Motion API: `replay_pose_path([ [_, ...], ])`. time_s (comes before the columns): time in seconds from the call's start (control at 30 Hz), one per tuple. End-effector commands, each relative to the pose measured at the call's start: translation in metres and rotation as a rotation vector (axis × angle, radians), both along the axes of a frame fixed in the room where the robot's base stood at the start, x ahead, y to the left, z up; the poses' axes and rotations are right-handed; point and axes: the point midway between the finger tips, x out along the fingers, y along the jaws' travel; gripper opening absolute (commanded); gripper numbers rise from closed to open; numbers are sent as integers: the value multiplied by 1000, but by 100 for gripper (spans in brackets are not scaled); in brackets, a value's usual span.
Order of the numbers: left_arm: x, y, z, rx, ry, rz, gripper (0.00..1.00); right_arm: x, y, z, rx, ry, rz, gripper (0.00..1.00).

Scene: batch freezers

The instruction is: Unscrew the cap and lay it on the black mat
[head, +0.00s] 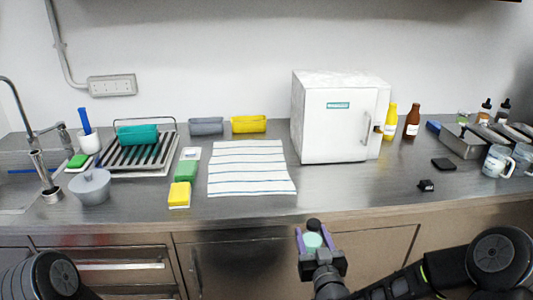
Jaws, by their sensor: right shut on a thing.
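My right gripper (314,238) is in front of the counter's front edge, at the bottom middle of the head view. It is shut on a small pale green bottle (312,242). A dark round cap (313,225) shows at the bottle's far end; I cannot tell how tight it sits. A small flat black square, which looks like the black mat (443,164), lies on the counter to the right of the white freezer. Its top looks bare. My left gripper is out of view; only a dark part of that arm shows at the bottom left.
The white freezer (335,120) stands at the back, with yellow (390,122) and brown (412,122) bottles beside it. A small black object (427,185) lies in front of the mat. Mugs (497,161) stand at the right. A striped cloth (250,168) covers mid-counter.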

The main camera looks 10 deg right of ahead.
Motion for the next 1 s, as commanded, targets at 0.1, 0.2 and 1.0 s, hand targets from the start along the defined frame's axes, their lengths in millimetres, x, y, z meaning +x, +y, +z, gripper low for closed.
replay_pose_path([
  [0.1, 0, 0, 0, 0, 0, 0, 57, -1, 2, 0, -1, -2, 8, 0],
  [0.2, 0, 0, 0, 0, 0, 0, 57, -5, 7, -3, -2, -1, 32, 0],
  [1.0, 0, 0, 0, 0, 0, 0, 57, -101, 149, -65, 1, -1, 675, 0],
])
